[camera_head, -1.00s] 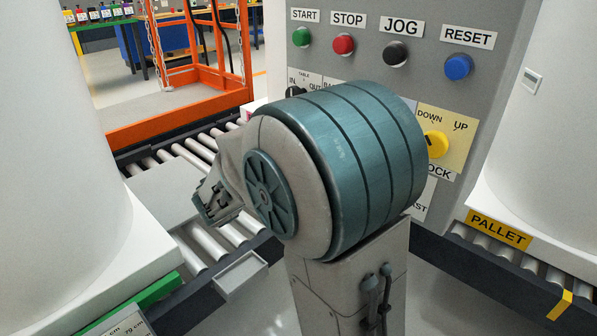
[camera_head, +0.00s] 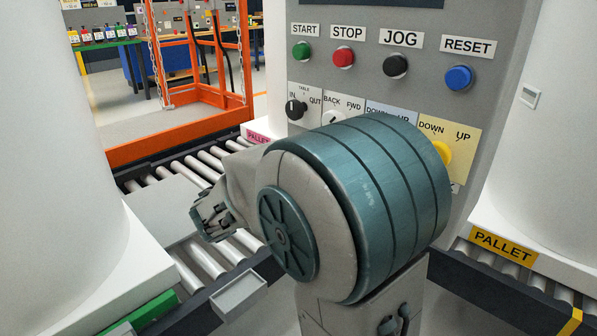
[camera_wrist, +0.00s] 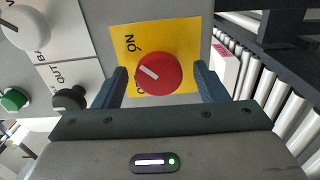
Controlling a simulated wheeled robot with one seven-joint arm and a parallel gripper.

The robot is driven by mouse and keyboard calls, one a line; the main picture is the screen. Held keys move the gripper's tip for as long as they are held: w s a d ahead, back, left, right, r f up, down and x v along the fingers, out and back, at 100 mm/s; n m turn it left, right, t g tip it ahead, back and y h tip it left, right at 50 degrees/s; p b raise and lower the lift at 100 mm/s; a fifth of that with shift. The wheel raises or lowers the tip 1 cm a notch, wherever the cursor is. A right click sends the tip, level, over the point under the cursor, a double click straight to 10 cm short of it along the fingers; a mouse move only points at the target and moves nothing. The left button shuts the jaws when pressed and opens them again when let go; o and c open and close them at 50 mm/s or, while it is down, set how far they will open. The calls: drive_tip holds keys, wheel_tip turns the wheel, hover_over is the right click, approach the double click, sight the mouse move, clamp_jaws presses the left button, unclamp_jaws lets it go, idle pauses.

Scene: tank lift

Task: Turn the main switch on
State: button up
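The main switch, a round red knob (camera_wrist: 160,75) with a white pointer mark, sits on a yellow plate (camera_wrist: 185,40) in the wrist view. "ON" is readable on the plate; a second label is mostly covered by the knob. The white mark lies on the knob's left part, slanting, and I cannot tell which label it points to. My gripper (camera_wrist: 161,80) is open, with one dark finger on each side of the knob. Gaps show between fingers and knob. In the head view the red switch is hidden.
The grey control panel (camera_head: 420,105) carries a green start button (camera_head: 301,50), red stop button (camera_head: 343,56), black jog button (camera_head: 396,66), blue reset button (camera_head: 458,77) and a yellow down/up knob (camera_head: 442,153). In the wrist view, a black knob (camera_wrist: 69,98) sits left of my gripper and conveyor rollers (camera_wrist: 270,105) right.

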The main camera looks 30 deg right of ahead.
drive_tip(key=p+v, duration=0.2)
drive_tip(key=v, duration=1.2)
drive_tip(key=shift+d+r+p, duration=0.15)
drive_tip(key=shift+p, duration=0.15)
drive_tip(key=s+d+r+m+g+y+p, duration=0.1)
drive_tip(key=s+d+r+g+y+p, duration=0.25)
drive_tip(key=s+p, duration=0.35)
drive_tip(key=s+d+r+m+g+y+p, duration=0.1)
drive_tip(key=s+d+r+g+y+p, duration=0.25)
drive_tip(key=p, duration=0.55)
drive_tip(key=s+a+r+m+t+y+p, duration=0.2)
drive_tip(key=a+r+t+y+p, duration=0.1)
drive_tip(key=a+r+y+p, duration=0.4)
wheel_tip(320, 180, up, 3)
drive_tip(key=y+p, duration=0.3)
drive_tip(key=p, duration=0.2)
drive_tip(key=shift+s+a+r+t, duration=0.2)
drive_tip(key=shift+s+t, duration=0.1)
drive_tip(key=shift+s, duration=0.1)
